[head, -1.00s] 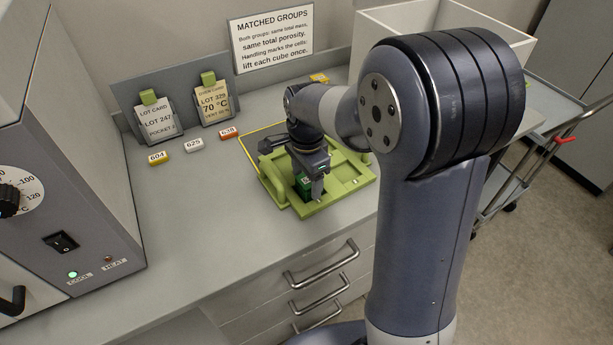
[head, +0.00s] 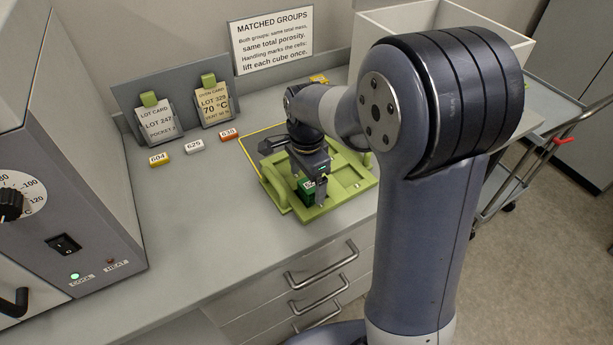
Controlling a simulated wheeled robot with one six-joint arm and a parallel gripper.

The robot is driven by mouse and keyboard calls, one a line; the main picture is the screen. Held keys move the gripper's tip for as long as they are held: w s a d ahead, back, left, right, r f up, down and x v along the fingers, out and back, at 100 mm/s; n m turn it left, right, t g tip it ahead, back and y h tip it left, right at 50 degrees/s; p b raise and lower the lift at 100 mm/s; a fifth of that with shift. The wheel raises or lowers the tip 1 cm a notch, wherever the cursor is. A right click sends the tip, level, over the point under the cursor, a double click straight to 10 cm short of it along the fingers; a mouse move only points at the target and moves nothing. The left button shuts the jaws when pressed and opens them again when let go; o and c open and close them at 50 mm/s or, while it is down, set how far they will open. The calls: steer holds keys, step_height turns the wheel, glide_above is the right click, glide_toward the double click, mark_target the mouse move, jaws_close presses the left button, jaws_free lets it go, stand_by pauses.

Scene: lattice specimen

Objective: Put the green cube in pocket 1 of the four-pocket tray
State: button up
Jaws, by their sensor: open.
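The green cube (head: 306,189) with a white label sits at the left front of the light green four-pocket tray (head: 345,195). I cannot tell which pocket number that is, or how deep the cube sits. My gripper (head: 311,197) is open over the tray, with its fingers pointing down around the cube. One finger shows at the cube's right side, slightly apart from it. My gripper and arm hide the back left part of the tray.
Two lot card stands (head: 157,120) are at the back. An oven-like cabinet (head: 70,170) stands at left. The counter's front left is clear.

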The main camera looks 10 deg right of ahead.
mark_target(306, 178)
steer(key=shift+r+p, duration=1.55)
steer(key=shift+r, duration=0.65)
step_height(306, 178, up, 11)
steer(key=shift+f, duration=0.15)
